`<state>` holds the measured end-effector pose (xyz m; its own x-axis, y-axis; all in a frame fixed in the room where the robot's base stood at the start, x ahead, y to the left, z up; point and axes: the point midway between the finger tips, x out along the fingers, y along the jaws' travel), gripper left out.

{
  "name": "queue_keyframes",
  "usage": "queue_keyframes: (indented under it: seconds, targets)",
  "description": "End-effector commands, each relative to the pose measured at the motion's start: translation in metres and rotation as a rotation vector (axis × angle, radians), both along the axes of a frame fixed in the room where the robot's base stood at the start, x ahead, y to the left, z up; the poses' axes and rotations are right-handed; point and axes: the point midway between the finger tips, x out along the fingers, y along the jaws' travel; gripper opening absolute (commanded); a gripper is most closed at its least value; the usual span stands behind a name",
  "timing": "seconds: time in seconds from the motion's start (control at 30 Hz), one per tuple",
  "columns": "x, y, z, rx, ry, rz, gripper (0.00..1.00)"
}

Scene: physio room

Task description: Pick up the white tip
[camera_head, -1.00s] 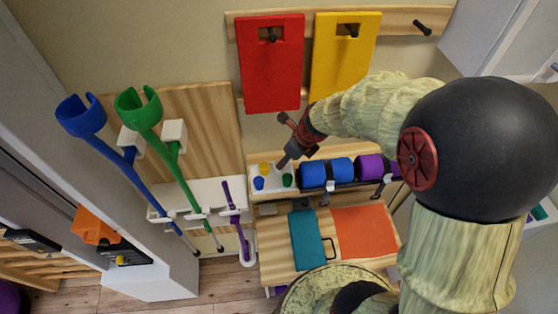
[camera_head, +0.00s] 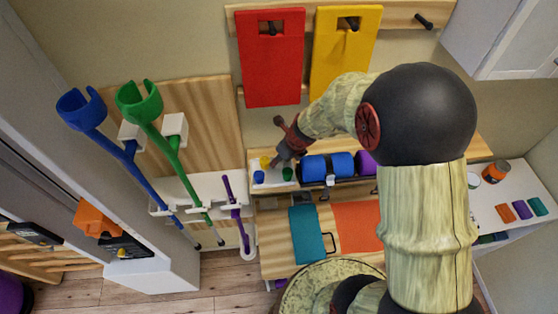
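My gripper (camera_head: 277,161) points down over the white tray (camera_head: 272,182) on the wooden shelf, its fingertips close to the small tips there. A yellow tip (camera_head: 265,162) is just left of the fingers, a blue tip (camera_head: 259,176) is at the front left, and a green tip (camera_head: 287,173) is at the front right. I cannot make out a white tip; one could be hidden behind the gripper or blend with the white tray. The fingers are too small and dark to tell whether they are open or hold anything.
Blue rolls (camera_head: 328,167) and a purple roll (camera_head: 366,164) lie right of the tray. A red board (camera_head: 271,65) and a yellow board (camera_head: 342,50) hang above. Blue (camera_head: 112,145) and green crutches (camera_head: 165,140) stand to the left. A teal pad (camera_head: 306,234) lies below.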

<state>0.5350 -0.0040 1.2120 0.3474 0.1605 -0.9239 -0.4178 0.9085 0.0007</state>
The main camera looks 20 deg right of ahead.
Motion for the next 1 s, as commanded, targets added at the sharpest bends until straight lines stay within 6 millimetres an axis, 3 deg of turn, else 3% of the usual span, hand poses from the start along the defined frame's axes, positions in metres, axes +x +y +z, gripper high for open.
queue_keyframes:
  seconds: [0.17,0.63,1.0]
  targets:
    - [0.0000,-0.0001,0.0001,0.000,0.000,0.001,0.36]
    - [-0.0001,-0.0002,0.0002,0.000,0.000,0.001,0.10]
    - [0.0001,-0.0002,0.0045,-0.001,0.000,0.002,0.09]
